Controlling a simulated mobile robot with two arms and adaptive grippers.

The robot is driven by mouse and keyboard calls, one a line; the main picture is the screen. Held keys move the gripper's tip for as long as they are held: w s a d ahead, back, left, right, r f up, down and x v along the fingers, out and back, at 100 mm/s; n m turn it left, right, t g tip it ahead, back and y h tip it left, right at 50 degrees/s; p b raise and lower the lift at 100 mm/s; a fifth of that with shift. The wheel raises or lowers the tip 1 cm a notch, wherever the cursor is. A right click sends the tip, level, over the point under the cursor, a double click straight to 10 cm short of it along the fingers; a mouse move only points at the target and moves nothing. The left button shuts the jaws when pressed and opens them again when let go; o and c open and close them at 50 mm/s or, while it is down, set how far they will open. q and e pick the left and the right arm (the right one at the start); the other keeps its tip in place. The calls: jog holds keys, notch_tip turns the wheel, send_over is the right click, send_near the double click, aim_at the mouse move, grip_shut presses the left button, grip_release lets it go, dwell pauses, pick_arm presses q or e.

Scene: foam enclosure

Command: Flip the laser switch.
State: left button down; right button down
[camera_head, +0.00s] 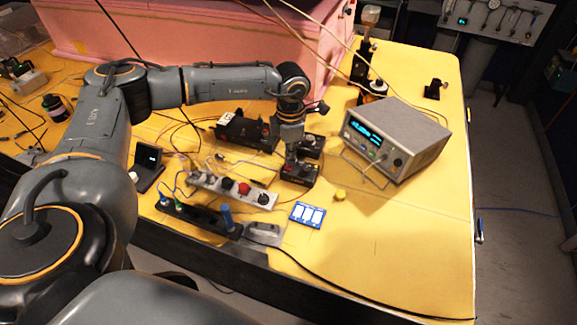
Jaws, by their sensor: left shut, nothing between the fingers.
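My left arm reaches in from the left and bends down over the yellow table (420,215). My left gripper (291,161) points down, shut and empty, at a small black box (302,174) with a red part on it. This box may be the laser switch; its lever is too small to make out. The fingertips are at or just above its top, and I cannot tell whether they touch. My right gripper is not in view.
A grey bench instrument (405,135) with a lit display stands to the right. A power strip (232,188) with plugs, a blue-and-white card (307,214) and cables lie nearby. A pink foam enclosure (190,45) stands behind. The table's front right is mostly clear.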

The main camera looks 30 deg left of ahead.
pick_arm(q)
jog(key=shift+s+f, duration=0.1)
jog(key=shift+w+r+p, duration=0.2)
jog(key=shift+r+p, duration=0.4)
jog(key=shift+r, duration=0.15)
jog(key=shift+s+r+p, duration=0.1)
jog(key=shift+r+p, duration=1.5)
jog(key=shift+r, duration=1.1)
jog(key=shift+f, duration=0.1)
